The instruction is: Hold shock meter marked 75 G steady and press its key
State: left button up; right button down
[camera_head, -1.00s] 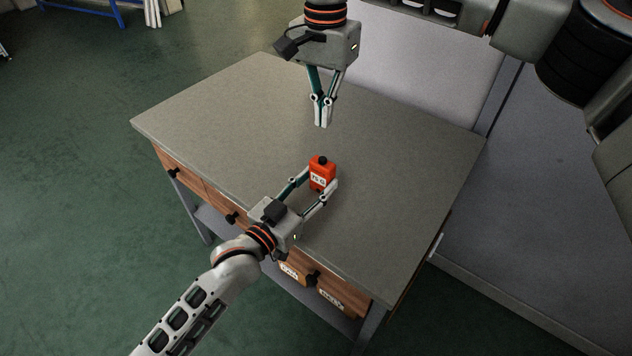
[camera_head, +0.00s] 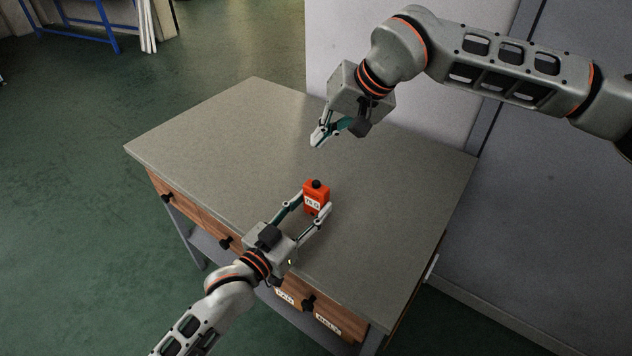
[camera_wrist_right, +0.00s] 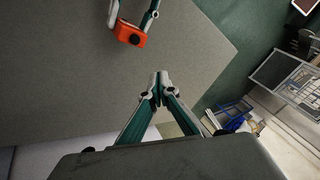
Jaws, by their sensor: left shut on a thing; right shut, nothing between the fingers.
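The shock meter (camera_head: 316,199) is a small orange-red box with a black key (camera_head: 316,184) on top and a white label on its front, read as 75 G. It stands upright on the table. My left gripper (camera_head: 315,206) is shut on it, one finger at each side. My right gripper (camera_head: 318,140) is shut and empty, above the table behind the meter, apart from it. In the right wrist view the meter (camera_wrist_right: 129,34) shows at the upper left, with the left fingers beside it, and my right fingertips (camera_wrist_right: 160,76) are together at the middle.
The grey table top (camera_head: 225,140) is otherwise bare, with free room around the meter. Wooden drawers with black knobs (camera_head: 225,243) line its front. A pale panel (camera_head: 345,50) stands behind the table. A blue frame (camera_head: 85,22) is far off at the upper left.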

aim_at(319, 183)
jog(key=shift+s+a+r+n+t+y, duration=0.2)
jog(key=shift+s+r+n+t+y, duration=0.2)
jog(key=shift+s+r+n+y, duration=0.8)
jog(key=shift+f, duration=0.2)
jog(key=shift+f, duration=4.35)
jog(key=shift+f, duration=0.1)
jog(key=shift+f, duration=0.35)
jog(key=shift+f, duration=0.6)
jog(key=shift+r, duration=1)
